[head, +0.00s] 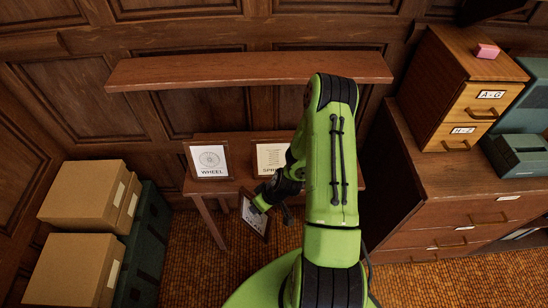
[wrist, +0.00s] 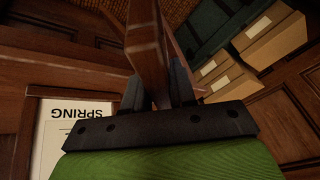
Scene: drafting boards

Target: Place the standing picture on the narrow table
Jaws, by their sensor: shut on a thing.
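My gripper (head: 263,203) is shut on a framed picture (head: 253,220), which hangs tilted in front of the narrow table (head: 225,187), below its top edge. In the wrist view the picture's brown wooden frame (wrist: 147,45) is seen edge-on between the two dark fingers of my gripper (wrist: 155,92). The table is dark wood with slim legs. A framed picture marked WHEEL (head: 210,160) stands on its left part. Another marked SPRING (head: 270,157) stands right of it, partly hidden by my arm; it also shows upside down in the wrist view (wrist: 85,112). My arm hides the table's right part.
A wall shelf (head: 200,73) runs above the table. Cardboard boxes (head: 83,190) and a dark green case (head: 147,245) stand at the left. A wooden cabinet (head: 455,190) with drawers stands at the right. The tabletop between the two standing pictures is bare.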

